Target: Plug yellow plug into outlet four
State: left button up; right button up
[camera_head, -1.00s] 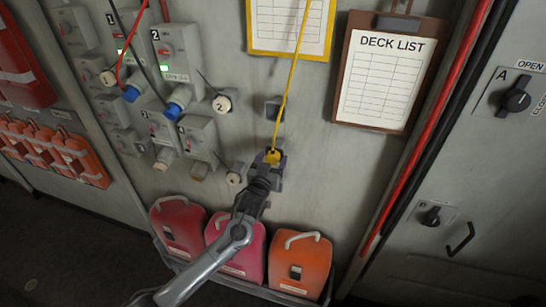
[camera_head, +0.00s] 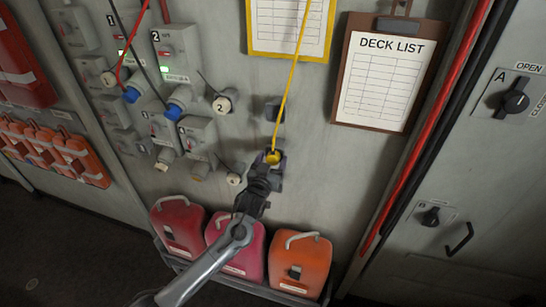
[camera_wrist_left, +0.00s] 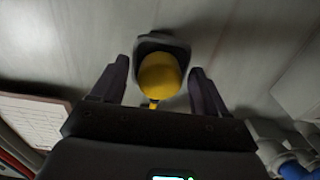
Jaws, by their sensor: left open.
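The yellow plug (camera_head: 272,157) hangs at the end of a yellow cable (camera_head: 288,95), against a dark holder on the wall. My left gripper (camera_head: 267,167) is just below the plug in the head view. In the left wrist view the round yellow plug (camera_wrist_left: 159,75) sits between the two open fingers (camera_wrist_left: 160,82), with visible gaps on both sides and the dark holder (camera_wrist_left: 163,45) behind it. The outlets are grey boxes on the wall; the lower right one (camera_head: 198,138) has its number too small to read. Blue plugs sit at the upper boxes 1 and 2 (camera_head: 177,48). My right gripper is not in view.
White round caps hang beside the outlets, one marked 2 (camera_head: 222,104). An empty dark holder (camera_head: 274,110) is above the plug. Red and orange canisters (camera_head: 300,262) stand below in a rack. A DECK LIST clipboard (camera_head: 385,80) hangs at right.

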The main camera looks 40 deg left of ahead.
aim_at(272, 161)
pick_arm(q)
jog(key=shift+c, duration=0.3)
grip_shut()
jog(key=shift+p+v, duration=0.85)
jog(key=shift+v, duration=0.2)
jog(key=shift+p+v, duration=1.25)
jog(key=shift+v, duration=0.65)
